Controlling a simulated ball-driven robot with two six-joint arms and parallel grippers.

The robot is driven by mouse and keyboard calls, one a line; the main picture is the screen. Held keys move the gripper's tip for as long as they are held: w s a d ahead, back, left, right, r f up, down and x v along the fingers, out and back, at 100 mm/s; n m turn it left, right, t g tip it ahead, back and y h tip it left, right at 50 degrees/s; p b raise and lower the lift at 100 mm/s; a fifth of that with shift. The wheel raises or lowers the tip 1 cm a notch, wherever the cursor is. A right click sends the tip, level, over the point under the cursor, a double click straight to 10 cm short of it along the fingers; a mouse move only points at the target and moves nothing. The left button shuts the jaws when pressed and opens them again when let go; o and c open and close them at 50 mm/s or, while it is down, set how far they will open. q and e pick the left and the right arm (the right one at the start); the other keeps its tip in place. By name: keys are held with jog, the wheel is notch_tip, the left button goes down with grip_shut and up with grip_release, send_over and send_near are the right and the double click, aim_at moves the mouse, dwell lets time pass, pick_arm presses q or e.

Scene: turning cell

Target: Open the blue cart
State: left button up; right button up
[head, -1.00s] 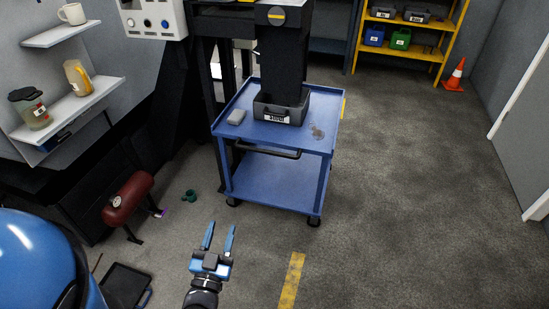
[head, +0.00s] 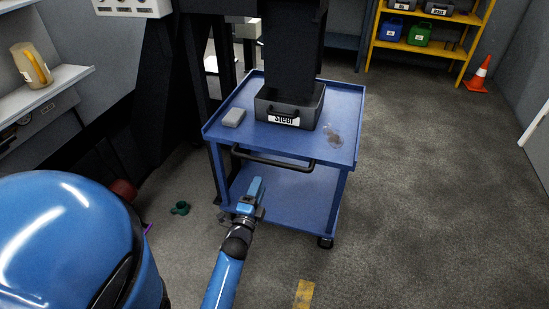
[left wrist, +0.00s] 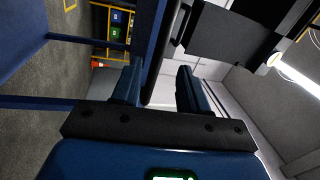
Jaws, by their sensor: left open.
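The blue cart (head: 345,105) has an upper tray, a lower shelf and a black handle bar (head: 262,160) along its front edge. My left gripper (head: 256,186) is in front of the cart, just below the handle in the head view. In the left wrist view its two fingers (left wrist: 157,78) are apart, and the blue cart (left wrist: 147,25) shows beyond and between them. I see nothing held. Whether the fingers touch the handle I cannot tell. My right gripper is not in view.
A dark bin labelled Steel (head: 290,108) and a grey block (head: 233,117) are on the tray. A dark machine column rises behind. A small green object (head: 180,208) lies on the floor at left. An orange cone (head: 478,75) stands far right; the floor right of the cart is clear.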

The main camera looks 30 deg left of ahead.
aim_at(268, 162)
pick_arm(q)
jog(key=shift+m, duration=0.5)
jog(key=b+x, duration=0.1)
jog(key=x, duration=0.9)
jog(key=shift+w+r+b, duration=0.15)
jog(key=shift+w+b, duration=0.15)
grip_shut()
